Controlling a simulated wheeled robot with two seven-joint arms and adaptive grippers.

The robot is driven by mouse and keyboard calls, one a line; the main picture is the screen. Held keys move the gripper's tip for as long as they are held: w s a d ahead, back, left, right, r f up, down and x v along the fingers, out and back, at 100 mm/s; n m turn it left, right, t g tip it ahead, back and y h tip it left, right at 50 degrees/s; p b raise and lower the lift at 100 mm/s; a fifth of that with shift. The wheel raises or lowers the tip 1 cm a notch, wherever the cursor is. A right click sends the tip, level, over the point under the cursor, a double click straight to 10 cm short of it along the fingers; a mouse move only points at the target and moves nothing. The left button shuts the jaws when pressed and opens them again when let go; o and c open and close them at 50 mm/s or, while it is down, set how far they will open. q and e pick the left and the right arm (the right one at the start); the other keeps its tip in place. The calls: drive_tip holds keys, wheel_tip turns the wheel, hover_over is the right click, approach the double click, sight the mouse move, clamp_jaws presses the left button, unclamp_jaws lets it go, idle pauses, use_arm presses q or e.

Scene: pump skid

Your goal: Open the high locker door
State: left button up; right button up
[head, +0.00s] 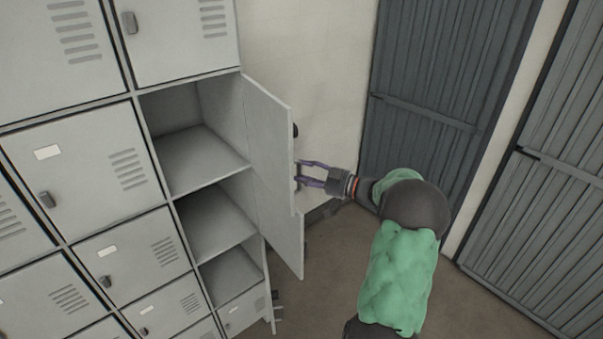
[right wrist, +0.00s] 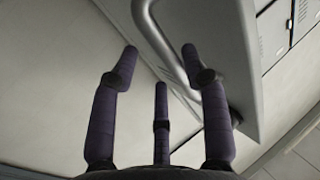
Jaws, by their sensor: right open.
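A tall grey locker door (head: 270,140) in the right column stands swung open beside an empty compartment. It also shows in the right wrist view (right wrist: 225,50). My right gripper (head: 299,172) is at the outer face of this door, with its purple fingers pointing left toward it. In the right wrist view its fingers (right wrist: 160,70) are spread, and a curved metal handle (right wrist: 150,30) passes between and beyond the fingertips. I cannot tell whether a finger touches it. My left gripper is not in view.
A second open door (head: 290,245) hangs lower, beside more empty compartments (head: 215,215). A shut door (head: 175,40) is above. Shut lockers (head: 75,160) fill the left. Dark ribbed panels (head: 440,90) stand at the right, with bare floor (head: 500,310) in front.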

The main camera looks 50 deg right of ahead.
drive_tip(key=v, duration=1.1)
idle(0.3)
